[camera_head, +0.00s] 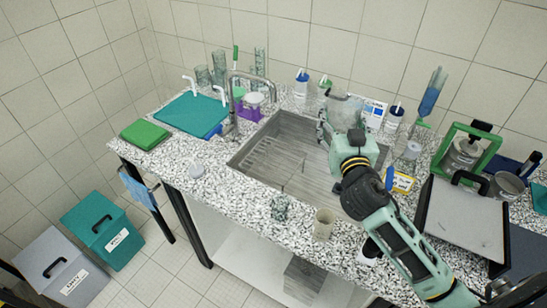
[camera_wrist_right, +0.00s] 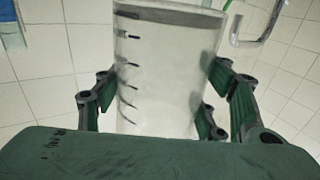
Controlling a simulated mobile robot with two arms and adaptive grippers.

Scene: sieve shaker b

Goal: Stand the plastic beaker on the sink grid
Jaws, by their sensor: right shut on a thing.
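The clear plastic beaker (camera_head: 346,109) is above the back right part of the sink. It also fills the middle of the right wrist view (camera_wrist_right: 165,65), where dark graduation marks show on its wall. My right gripper (camera_head: 338,128) is shut on the beaker, with one green-padded finger on each side. The gripper's body and arm hide the beaker's lower part in the head view. The beaker looks held up off any surface, roughly upright. The grey sink (camera_head: 240,160) has a ribbed grid (camera_head: 272,157) on its floor, bare on the left side. My left gripper is not seen.
A tap (camera_head: 233,125) stands at the sink's back left edge. Bottles (camera_head: 301,83) and a card (camera_head: 374,112) stand behind the sink. A glass beaker (camera_head: 280,207) and a beige cup (camera_head: 324,224) stand on the front counter. A tray (camera_head: 464,215) lies at right.

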